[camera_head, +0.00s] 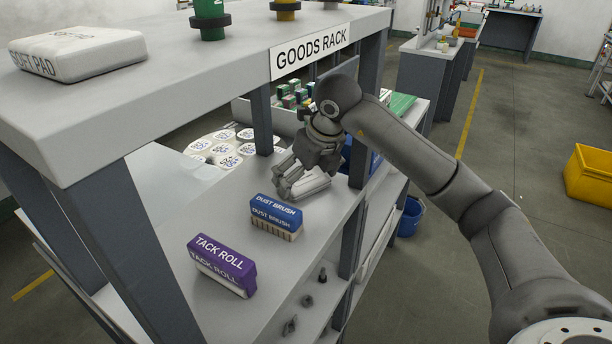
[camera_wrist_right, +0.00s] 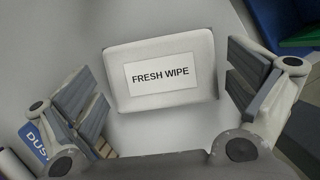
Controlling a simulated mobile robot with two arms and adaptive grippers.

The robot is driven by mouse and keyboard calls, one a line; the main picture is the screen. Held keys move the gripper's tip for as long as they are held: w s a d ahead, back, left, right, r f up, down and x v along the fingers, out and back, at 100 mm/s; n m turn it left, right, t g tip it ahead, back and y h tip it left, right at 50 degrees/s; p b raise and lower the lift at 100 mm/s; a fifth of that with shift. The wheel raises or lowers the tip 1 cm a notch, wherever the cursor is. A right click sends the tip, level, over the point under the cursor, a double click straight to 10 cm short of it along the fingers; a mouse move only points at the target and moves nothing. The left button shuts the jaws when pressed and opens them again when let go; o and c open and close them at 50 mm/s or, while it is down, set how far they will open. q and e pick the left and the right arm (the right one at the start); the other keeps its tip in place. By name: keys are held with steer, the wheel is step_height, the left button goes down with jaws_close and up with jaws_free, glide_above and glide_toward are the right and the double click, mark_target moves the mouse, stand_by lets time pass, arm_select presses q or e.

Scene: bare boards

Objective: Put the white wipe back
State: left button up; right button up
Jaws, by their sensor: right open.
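The white wipe (camera_wrist_right: 160,95) is a rounded white pack with a label reading FRESH WIPE. It lies flat on the grey shelf in the right wrist view, between the two spread fingers and apart from both. My right gripper (camera_head: 303,184) is open above the shelf of the goods rack (camera_head: 345,225), just beyond the dust brush. In the head view the gripper hides most or all of the wipe. My left gripper is not in view.
A blue dust brush (camera_head: 276,214) and a purple tack roll (camera_head: 222,264) stand on the same shelf, nearer the camera. The rack's upper board (camera_head: 200,75) holds a soft pad (camera_head: 78,55). Grey posts flank the shelf. Round white packs (camera_head: 222,148) lie behind.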

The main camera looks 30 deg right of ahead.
mark_target(312, 185)
steer(key=p+v, duration=0.3)
steer(key=v, duration=0.2)
steer(key=shift+s+r, duration=0.15)
steer(key=shift+r, duration=0.2)
steer(key=shift+s+d+f+b, duration=0.1)
steer(key=shift+s+f+b, duration=0.15)
steer(key=shift+s+b, duration=0.25)
steer(key=shift+s+d+f+b, duration=0.1)
steer(key=shift+s+f+b, duration=0.15)
steer(key=shift+s, duration=0.3)
arm_select(q)
steer(key=b, duration=0.1)
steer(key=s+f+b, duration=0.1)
steer(key=b, duration=0.1)
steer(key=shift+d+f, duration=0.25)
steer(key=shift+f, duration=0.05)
arm_select(e)
steer(key=s+d, duration=0.1)
steer(key=s, duration=0.8)
steer(key=shift+s+r, duration=0.2)
steer(key=shift+s, duration=0.05)
